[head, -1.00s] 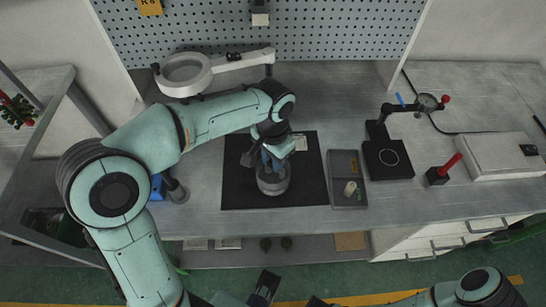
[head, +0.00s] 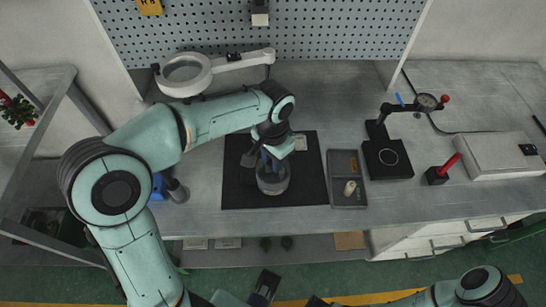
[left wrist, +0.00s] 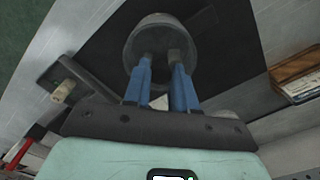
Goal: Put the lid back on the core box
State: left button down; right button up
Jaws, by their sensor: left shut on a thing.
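The round grey core box (head: 272,186) stands on the black mat (head: 235,190) at the middle of the bench. It also shows at the top of the left wrist view (left wrist: 160,28). My left gripper (head: 266,165) reaches down onto its top. In the left wrist view, the blue fingers of this gripper (left wrist: 161,62) are close together at the round top. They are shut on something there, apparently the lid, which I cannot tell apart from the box. Whether the lid sits flush is hidden by the fingers. My right gripper is not clearly in view.
A grey divided tray (head: 347,194) with a small pale cylinder (head: 350,188) stands right of the mat. Farther right are a black gauge stand (head: 388,160) and a red-handled tool (head: 438,174). A magnifier lamp (head: 186,74) stands behind my left arm. The front bench strip is clear.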

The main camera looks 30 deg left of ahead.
jog(key=shift+r, duration=0.1)
dwell(0.5)
pick_arm(q)
jog(key=shift+c, duration=1.8)
grip_release()
pick_arm(e)
jog(key=shift+r, duration=0.1)
pick_arm(q)
jog(key=shift+r+p, duration=2.9)
jog(key=shift+r, duration=0.6)
pick_arm(e)
notch_tip(320, 180, up, 6)
jog(key=w, duration=0.2)
pick_arm(q)
grip_shut()
